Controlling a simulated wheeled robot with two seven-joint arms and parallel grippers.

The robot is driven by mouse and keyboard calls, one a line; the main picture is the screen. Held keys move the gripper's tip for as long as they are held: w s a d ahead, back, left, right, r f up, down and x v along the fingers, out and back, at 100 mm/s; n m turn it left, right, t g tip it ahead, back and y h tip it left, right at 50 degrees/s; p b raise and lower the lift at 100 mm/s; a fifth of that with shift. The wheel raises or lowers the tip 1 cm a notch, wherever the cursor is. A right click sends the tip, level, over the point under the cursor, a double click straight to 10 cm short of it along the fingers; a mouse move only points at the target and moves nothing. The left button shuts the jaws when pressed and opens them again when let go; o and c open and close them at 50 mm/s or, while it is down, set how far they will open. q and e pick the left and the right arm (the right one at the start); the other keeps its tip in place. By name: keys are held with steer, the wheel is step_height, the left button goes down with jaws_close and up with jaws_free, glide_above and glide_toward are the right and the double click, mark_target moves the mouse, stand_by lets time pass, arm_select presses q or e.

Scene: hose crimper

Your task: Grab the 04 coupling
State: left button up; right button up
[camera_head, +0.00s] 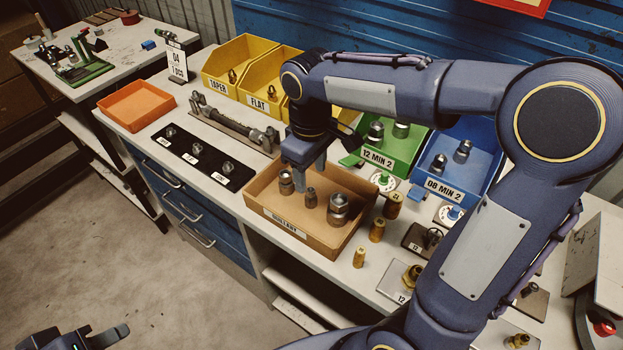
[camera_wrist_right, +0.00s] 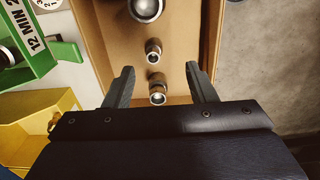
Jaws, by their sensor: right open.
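A brown tray (camera_head: 272,226) on the bench holds three metal couplings: a medium one (camera_head: 286,183) at the left, a small dark one (camera_head: 311,197) in the middle and a large one (camera_head: 339,208) at the right. I cannot read a size on any of them. My right gripper (camera_head: 308,176) points down over the tray, open and empty. In the right wrist view its fingers (camera_wrist_right: 160,68) stand either side of the nearest coupling (camera_wrist_right: 157,90), with the small one (camera_wrist_right: 153,50) just beyond. My left gripper (camera_head: 78,339) is at the bottom left, partly cut off, away from the bench.
A sign reading 04 (camera_head: 178,66) stands behind the orange tray (camera_head: 139,104). Yellow bins (camera_head: 238,54), a green bin (camera_head: 398,150) and a blue bin (camera_head: 470,178) line the back. Brass fittings (camera_head: 377,230) stand right of the brown tray. A black strip (camera_head: 215,172) with fittings lies left.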

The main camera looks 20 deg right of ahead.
mark_target(311, 190)
steer(key=shift+w+d+f, duration=0.1)
steer(key=shift+w+f, duration=0.1)
steer(key=shift+f, duration=1.1)
steer(key=shift+w+d+f, duration=0.1)
steer(key=shift+w+f, duration=0.05)
steer(key=shift+f, duration=1.1)
steer(key=shift+w+d+f, duration=0.1)
steer(key=shift+w+f, duration=0.1)
steer(key=shift+f, duration=1.1)
steer(key=shift+c, duration=0.4)
steer(key=c, duration=1)
